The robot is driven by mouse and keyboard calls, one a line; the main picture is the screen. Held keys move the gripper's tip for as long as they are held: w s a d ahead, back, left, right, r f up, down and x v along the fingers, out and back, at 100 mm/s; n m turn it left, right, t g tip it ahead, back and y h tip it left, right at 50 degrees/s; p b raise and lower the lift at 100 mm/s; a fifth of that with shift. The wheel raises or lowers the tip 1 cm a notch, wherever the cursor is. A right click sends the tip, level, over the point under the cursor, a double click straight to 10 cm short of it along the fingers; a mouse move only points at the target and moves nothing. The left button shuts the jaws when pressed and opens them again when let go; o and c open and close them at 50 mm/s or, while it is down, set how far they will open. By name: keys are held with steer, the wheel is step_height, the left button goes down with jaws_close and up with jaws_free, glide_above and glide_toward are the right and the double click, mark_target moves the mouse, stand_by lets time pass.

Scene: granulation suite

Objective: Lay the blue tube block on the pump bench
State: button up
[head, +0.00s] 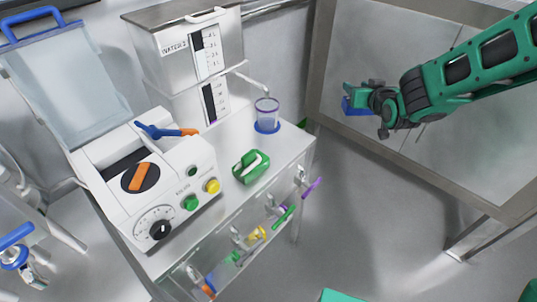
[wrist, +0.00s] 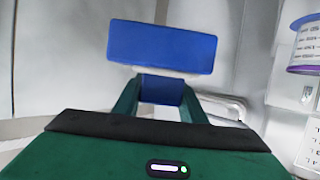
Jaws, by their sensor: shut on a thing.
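My gripper (head: 356,97) is shut on the blue tube block (head: 353,108) and holds it in the air, right of the white bench (head: 292,148) and in front of a framed glass panel. In the wrist view the block (wrist: 162,45) is a wide blue bar with a narrower blue part between the fingers of my gripper (wrist: 160,92). In the head view my gripper hides much of the block. The white bench, which looks like the pump bench, carries a white machine with an orange knob (head: 141,177) and a green handled item (head: 251,166).
A clear cup with a blue base (head: 267,115) stands under the spout of a steel water tank (head: 190,50). Several coloured tools hang on the bench's front, including a purple one (head: 312,188). Bare bench top shows around the green item. Open floor (head: 360,210) lies right of the bench.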

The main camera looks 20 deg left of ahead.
steer(key=s+a+r+n+g+y, duration=0.1)
steer(key=s+a+n+y, duration=0.1)
steer(key=s+a, duration=0.75)
steer(key=s+a+n+g+y, duration=0.2)
steer(key=s+a, duration=0.4)
steer(key=a, duration=0.6)
steer(key=shift+s+a+f, duration=0.1)
steer(key=shift+s+f, duration=0.05)
steer(key=shift+f, duration=2.3)
steer(key=shift+s+f, duration=0.15)
steer(key=shift+f, duration=2.3)
steer(key=shift+f, duration=0.15)
steer(key=o, duration=1.2)
